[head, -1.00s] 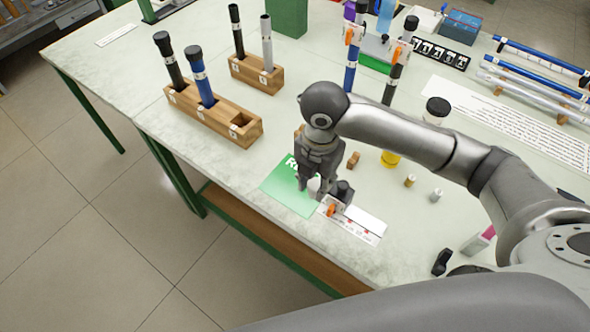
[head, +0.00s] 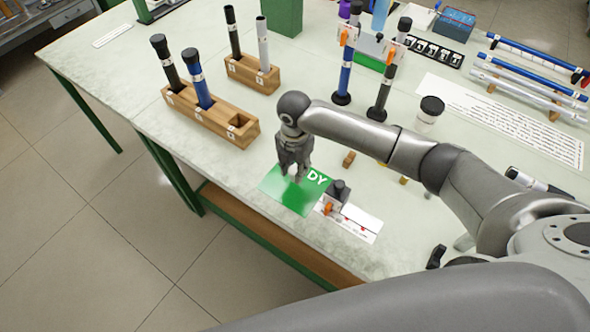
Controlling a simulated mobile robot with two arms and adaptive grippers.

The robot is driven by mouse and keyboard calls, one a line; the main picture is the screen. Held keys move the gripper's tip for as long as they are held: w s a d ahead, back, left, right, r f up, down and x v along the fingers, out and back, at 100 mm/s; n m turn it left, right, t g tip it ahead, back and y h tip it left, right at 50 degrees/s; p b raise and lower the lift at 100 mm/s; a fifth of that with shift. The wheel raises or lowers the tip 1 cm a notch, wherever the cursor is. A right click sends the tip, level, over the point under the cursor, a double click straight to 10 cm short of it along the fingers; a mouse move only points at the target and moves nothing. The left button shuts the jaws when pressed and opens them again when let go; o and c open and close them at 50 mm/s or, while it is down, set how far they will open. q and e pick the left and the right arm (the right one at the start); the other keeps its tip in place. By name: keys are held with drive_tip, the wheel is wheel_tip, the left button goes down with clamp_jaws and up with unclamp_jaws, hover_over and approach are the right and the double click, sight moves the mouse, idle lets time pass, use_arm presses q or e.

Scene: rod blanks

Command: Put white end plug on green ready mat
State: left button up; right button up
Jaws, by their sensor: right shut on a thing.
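The green ready mat (head: 297,200) lies flat near the front edge of the table, with part of its white lettering showing. My right gripper (head: 292,178) points down over the mat's upper left part, with its fingers close together. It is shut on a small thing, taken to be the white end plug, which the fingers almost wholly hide. I cannot tell whether the plug touches the mat. My left gripper is out of view.
A small fixture with an orange clip (head: 328,208) and a white card (head: 356,224) stand right beside the mat. A wooden block with dark and blue rods (head: 212,118) is behind to the left. A black-lidded jar (head: 429,112) stands behind my right arm.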

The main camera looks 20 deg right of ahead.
sight(295, 170)
drive_tip(key=shift+f, duration=0.9)
drive_tip(key=shift+f, duration=0.15)
drive_tip(key=o, duration=0.8)
drive_tip(key=shift+c, duration=0.2)
drive_tip(key=shift+r, duration=0.65)
wheel_tip(295, 170, up, 11)
drive_tip(key=b, duration=0.1)
